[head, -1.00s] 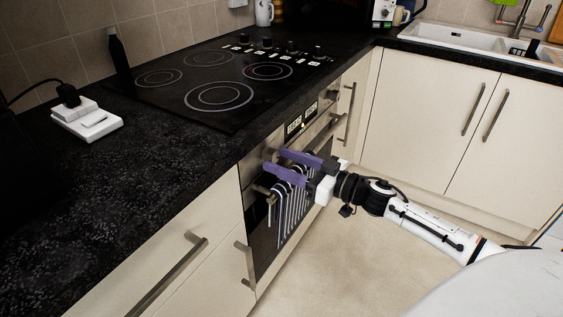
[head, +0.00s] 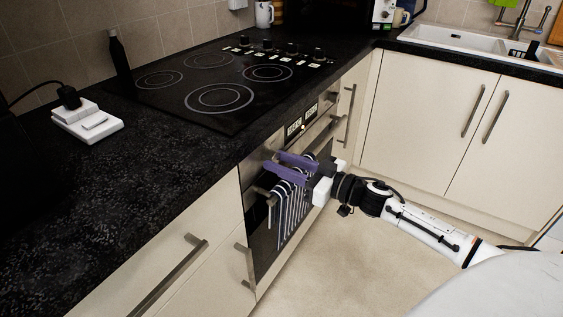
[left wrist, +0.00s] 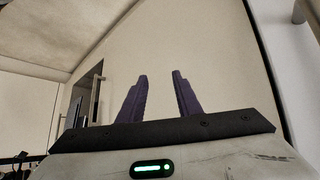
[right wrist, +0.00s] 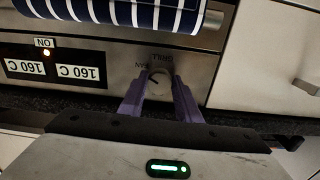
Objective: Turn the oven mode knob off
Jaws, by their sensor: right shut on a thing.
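The oven mode knob (right wrist: 159,81) is a round metal knob on the steel control panel, with GRILL and FAN lettering around it, upside down in the right wrist view. My right gripper (right wrist: 160,77) has its purple fingers on both sides of the knob, shut on it. In the head view the right gripper (head: 268,162) reaches the panel's left end, and its fingers hide the knob there. My left gripper (left wrist: 161,75) is open and empty in the left wrist view, facing a cream surface; it is out of the head view.
A striped towel (head: 291,212) hangs on the oven door handle just below my right fingers. Two displays (right wrist: 52,70) read 160 C beside a lit ON lamp. The black worktop (head: 170,190) edge lies above the panel. The floor (head: 340,265) in front is clear.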

